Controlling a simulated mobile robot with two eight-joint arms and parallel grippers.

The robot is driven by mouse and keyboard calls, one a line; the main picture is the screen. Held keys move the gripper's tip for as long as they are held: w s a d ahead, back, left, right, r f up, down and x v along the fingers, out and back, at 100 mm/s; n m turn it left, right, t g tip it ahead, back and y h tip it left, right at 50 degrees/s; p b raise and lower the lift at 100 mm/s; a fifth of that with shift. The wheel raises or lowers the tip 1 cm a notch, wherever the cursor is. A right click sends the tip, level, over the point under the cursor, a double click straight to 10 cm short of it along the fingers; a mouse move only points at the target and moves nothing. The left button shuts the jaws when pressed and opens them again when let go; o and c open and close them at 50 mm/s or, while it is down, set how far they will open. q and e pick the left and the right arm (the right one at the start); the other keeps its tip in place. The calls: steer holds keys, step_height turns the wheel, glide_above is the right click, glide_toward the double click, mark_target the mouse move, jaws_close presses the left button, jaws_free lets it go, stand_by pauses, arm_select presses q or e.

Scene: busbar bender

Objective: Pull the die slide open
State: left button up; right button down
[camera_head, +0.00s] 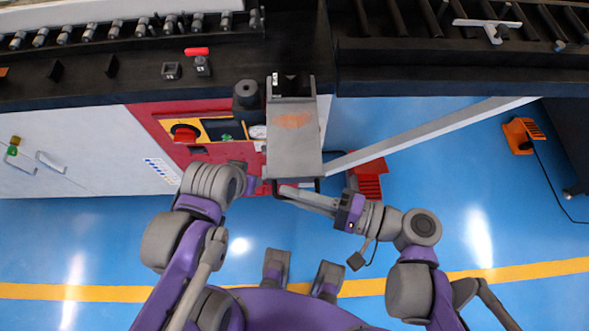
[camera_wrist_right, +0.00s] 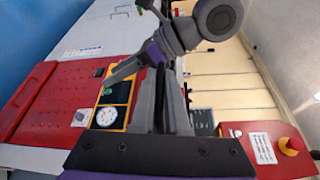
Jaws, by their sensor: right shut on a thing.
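The die slide (camera_head: 293,150) is a grey box-like plate with an orange patch on top, sticking out from the front of the machine toward me. A dark bar handle (camera_head: 308,184) runs along its near end. My right gripper (camera_head: 285,190) reaches from the right and is shut at this handle. In the right wrist view its dark fingers (camera_wrist_right: 165,95) point away from the camera, and their grip on the bar is hidden. My left gripper (camera_head: 250,182) is close to the slide's left near corner; its finger opening is too small to make out.
A red and yellow control panel (camera_head: 215,130) with a red knob (camera_head: 184,133) is left of the slide. A grey diagonal beam (camera_head: 430,127) and a red pedal (camera_head: 369,180) are to the right. Blue floor (camera_head: 480,210) lies open at the right.

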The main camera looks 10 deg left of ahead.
steer(key=shift+s+d, duration=0.1)
steer(key=shift+s, duration=0.25)
steer(key=c, duration=0.9)
jaws_free()
steer(key=shift+s+d+r, duration=0.15)
steer(key=shift+s+d, duration=0.05)
steer(key=shift+d, duration=1.6)
steer(key=shift+s+d+r, duration=0.15)
steer(key=shift+d, duration=1.65)
steer(key=shift+s+d+r, duration=0.15)
steer(key=shift+s+d, duration=0.05)
steer(key=shift+d, duration=1.6)
